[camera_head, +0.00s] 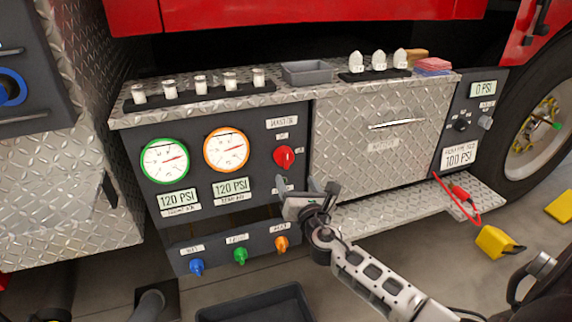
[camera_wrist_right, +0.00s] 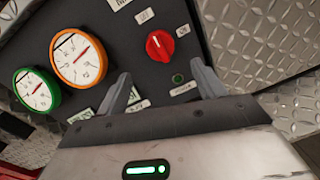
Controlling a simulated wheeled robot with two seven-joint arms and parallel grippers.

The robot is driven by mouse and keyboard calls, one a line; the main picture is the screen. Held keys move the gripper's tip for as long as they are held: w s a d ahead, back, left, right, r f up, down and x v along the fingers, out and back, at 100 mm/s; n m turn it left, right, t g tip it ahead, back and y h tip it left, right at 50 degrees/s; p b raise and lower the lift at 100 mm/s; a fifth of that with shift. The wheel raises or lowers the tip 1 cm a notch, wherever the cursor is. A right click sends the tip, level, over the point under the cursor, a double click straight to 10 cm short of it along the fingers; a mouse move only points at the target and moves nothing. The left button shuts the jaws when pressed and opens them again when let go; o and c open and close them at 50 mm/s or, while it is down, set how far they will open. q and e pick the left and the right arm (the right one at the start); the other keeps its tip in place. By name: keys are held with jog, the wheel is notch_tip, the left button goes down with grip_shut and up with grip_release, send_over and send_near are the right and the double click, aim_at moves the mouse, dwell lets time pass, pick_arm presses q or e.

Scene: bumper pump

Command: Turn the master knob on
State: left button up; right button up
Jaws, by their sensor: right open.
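The master knob (camera_head: 284,157) is a red round knob on the dark panel, under the label "MASTER", right of the orange-rimmed gauge. In the right wrist view the red knob (camera_wrist_right: 159,45) sits ahead of the fingers, above a small round green light (camera_wrist_right: 178,79). My right gripper (camera_head: 308,186) is just below and right of the knob, open, with nothing between its fingers. It also shows in the right wrist view (camera_wrist_right: 163,88), its two fingers spread and apart from the knob. My left gripper is not seen.
A green-rimmed gauge (camera_head: 165,161) and an orange-rimmed gauge (camera_head: 227,150) are left of the knob. Blue (camera_head: 196,267), green (camera_head: 240,256) and orange (camera_head: 281,243) small knobs are below. A diamond-plate drawer (camera_head: 380,150) is at right. A dark bin (camera_head: 258,305) lies on the floor.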

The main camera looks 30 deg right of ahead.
aim_at(287, 162)
jog(key=b+x, duration=0.2)
jog(key=x, duration=0.7)
jog(key=shift+f, duration=0.15)
jog(key=shift+w+d, duration=0.1)
jog(key=shift+w, duration=0.25)
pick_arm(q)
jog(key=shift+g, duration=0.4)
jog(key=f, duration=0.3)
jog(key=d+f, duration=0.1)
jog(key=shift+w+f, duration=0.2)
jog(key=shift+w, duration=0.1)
pick_arm(e)
jog(key=c, duration=1)
